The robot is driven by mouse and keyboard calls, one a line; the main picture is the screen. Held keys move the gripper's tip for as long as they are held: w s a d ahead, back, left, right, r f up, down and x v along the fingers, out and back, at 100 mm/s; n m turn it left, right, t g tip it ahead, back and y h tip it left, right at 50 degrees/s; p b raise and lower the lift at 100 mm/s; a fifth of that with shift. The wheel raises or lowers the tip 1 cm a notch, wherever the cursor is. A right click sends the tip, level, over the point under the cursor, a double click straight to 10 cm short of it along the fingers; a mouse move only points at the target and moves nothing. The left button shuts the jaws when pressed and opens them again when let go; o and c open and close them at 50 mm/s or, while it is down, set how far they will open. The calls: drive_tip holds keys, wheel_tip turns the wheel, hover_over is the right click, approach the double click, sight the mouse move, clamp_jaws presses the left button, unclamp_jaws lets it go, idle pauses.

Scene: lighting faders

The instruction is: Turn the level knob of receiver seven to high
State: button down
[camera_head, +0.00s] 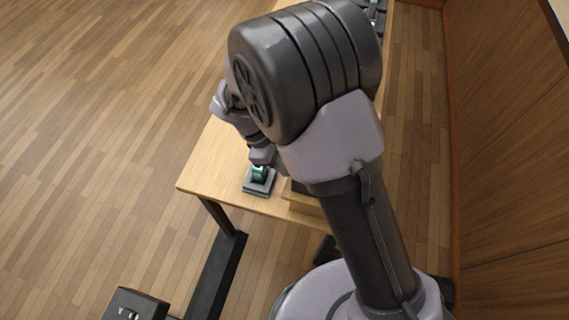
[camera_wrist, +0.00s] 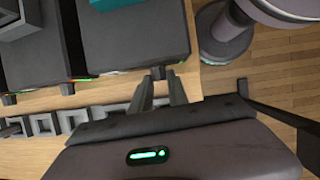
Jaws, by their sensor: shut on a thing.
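In the wrist view, my gripper (camera_wrist: 160,82) is shut on a small dark knob (camera_wrist: 158,73) at the front edge of a dark receiver box (camera_wrist: 130,45). The box carries a teal block and a thin lit strip along its front edge. Another dark receiver (camera_wrist: 35,65) stands to its left, with a similar lit strip and small knobs (camera_wrist: 66,89) along its front. No number is readable, so I cannot tell which box is receiver seven. The knob's setting cannot be read. In the head view my arm hides the gripper and the knob.
A row of grey bracket-like pieces (camera_wrist: 60,122) lies in front of the boxes. In the head view, a teal-topped device (camera_head: 259,180) stands near the corner of the wooden table (camera_head: 212,160). Open floor (camera_head: 90,130) lies left; a wooden wall (camera_head: 510,150) is right.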

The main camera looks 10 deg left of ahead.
drive_tip(key=shift+s+a+f+m+t+h+b, duration=0.1)
drive_tip(key=shift+s+f+m+t+h+b, duration=0.45)
drive_tip(key=shift+t+b, duration=2.05)
drive_tip(key=shift+s+d+f+m+t+h+b, duration=0.15)
drive_tip(key=shift+m+t+h+b, duration=0.65)
drive_tip(key=shift+t+b, duration=1.75)
drive_tip(key=shift+s+a+f+m+t+h+b, duration=0.15)
drive_tip(key=shift+s+f+m+t+h+b, duration=0.5)
drive_tip(key=shift+t+b, duration=1.95)
drive_tip(key=shift+w+r+m+t, duration=0.2)
drive_tip(key=shift+w+m+t, duration=0.05)
drive_tip(key=shift+w+m, duration=0.1)
drive_tip(key=c, duration=1.3)
unclamp_jaws()
